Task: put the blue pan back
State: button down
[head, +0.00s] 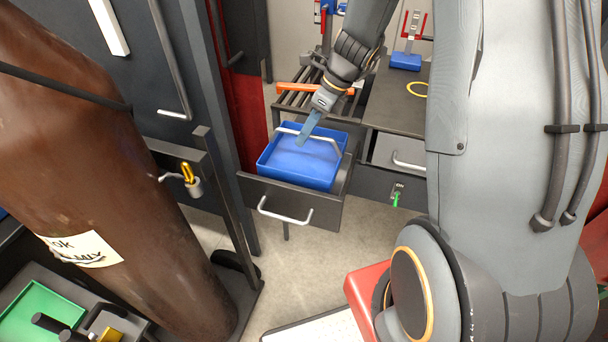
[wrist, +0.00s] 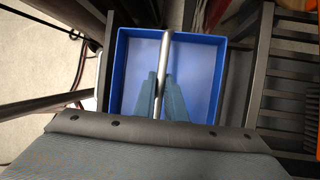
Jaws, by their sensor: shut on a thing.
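The blue pan (head: 285,170) is a square, shallow tray with a silver bar handle (head: 316,134) arching across it. It sits in the open drawer (head: 270,193) under the slatted bench; I cannot tell whether it rests on the drawer's floor. My gripper (head: 301,144) reaches down over the pan and is shut on its handle. In the wrist view the pan (wrist: 203,82) is below my gripper (wrist: 160,95), with the handle (wrist: 164,52) running between the two blue-grey fingers. The pan looks empty.
The slatted bench top (head: 300,103) is behind the drawer, with an orange bar on it. A large brown cylinder (head: 90,170) stands at left beside a dark cabinet. A green switch (head: 396,195) is right of the drawer.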

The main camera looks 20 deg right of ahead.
aim_at(306, 158)
notch_tip(306, 158, down, 9)
jog(key=shift+f+p, duration=0.1)
jog(key=shift+p, duration=0.2)
jog(key=shift+f, duration=0.15)
dwell(0.3)
jog(key=c, duration=1.8)
grip_release()
jog(key=b+v, duration=0.1)
jog(key=v, duration=1.1)
jog(key=shift+s+a+r+n+h, duration=0.7)
jog(key=shift+s+n, duration=2.05)
jog(key=shift+n, duration=1.55)
jog(key=shift+s+a+r+n+h, duration=0.35)
jog(key=shift+s+a+n+h, duration=0.6)
jog(key=shift+s+n, duration=2.55)
jog(key=shift+s+a+r+n+h, duration=0.7)
jog(key=shift+s+n, duration=1.25)
jog(key=shift+n, duration=3.15)
jog(key=shift+a+f, duration=0.15)
